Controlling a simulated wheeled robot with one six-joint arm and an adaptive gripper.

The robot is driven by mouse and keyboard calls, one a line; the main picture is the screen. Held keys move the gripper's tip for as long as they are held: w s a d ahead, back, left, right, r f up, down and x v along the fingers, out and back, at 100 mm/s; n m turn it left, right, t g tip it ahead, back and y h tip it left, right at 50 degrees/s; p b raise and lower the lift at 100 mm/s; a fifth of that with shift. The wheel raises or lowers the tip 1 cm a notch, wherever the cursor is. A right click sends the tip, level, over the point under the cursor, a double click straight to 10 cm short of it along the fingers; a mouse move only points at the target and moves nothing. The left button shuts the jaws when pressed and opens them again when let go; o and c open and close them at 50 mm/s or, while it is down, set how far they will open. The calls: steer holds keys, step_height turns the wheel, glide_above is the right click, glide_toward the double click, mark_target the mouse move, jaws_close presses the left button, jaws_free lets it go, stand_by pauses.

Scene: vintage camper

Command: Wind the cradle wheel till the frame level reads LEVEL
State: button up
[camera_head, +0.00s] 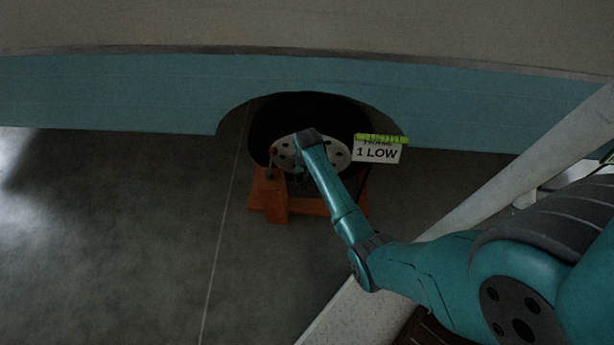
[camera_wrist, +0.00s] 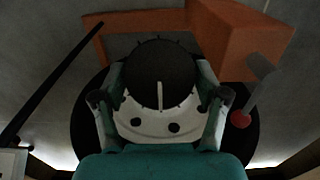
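My gripper (camera_wrist: 160,82) has its two fingers spread apart on either side of a dark round wheel (camera_wrist: 160,60) with a white line on its face. The fingertips are close to its rim; I cannot tell whether they touch. In the head view my gripper (camera_head: 307,140) hides most of this wheel. A pale disc with dark holes (camera_head: 338,152) lies behind it, also in the wrist view (camera_wrist: 135,122). The orange cradle (camera_head: 272,205) stands beneath. The frame level (camera_head: 381,138) is a green strip above a white sign (camera_head: 377,153) reading "1 LOW".
A red knob (camera_wrist: 240,119) on a grey lever is close to the right finger in the wrist view. A black bar (camera_wrist: 52,80) slants at left. The blue camper side (camera_head: 150,100) overhangs the arch. Grey floor (camera_head: 120,230) is clear at left.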

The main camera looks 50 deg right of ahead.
steer(key=c, duration=0.4)
steer(key=shift+o, duration=0.2)
steer(key=m+t, duration=0.1)
steer(key=m, duration=0.2)
steer(key=m+t+y, duration=0.1)
steer(key=shift+s+m+t, duration=0.25)
steer(key=shift+m+t, duration=0.05)
steer(key=shift+m, duration=0.1)
steer(key=m+t, duration=0.2)
steer(key=m, duration=0.2)
steer(key=shift+s+f, duration=0.1)
steer(key=shift+m+t, duration=1)
steer(key=shift+m, duration=0.7)
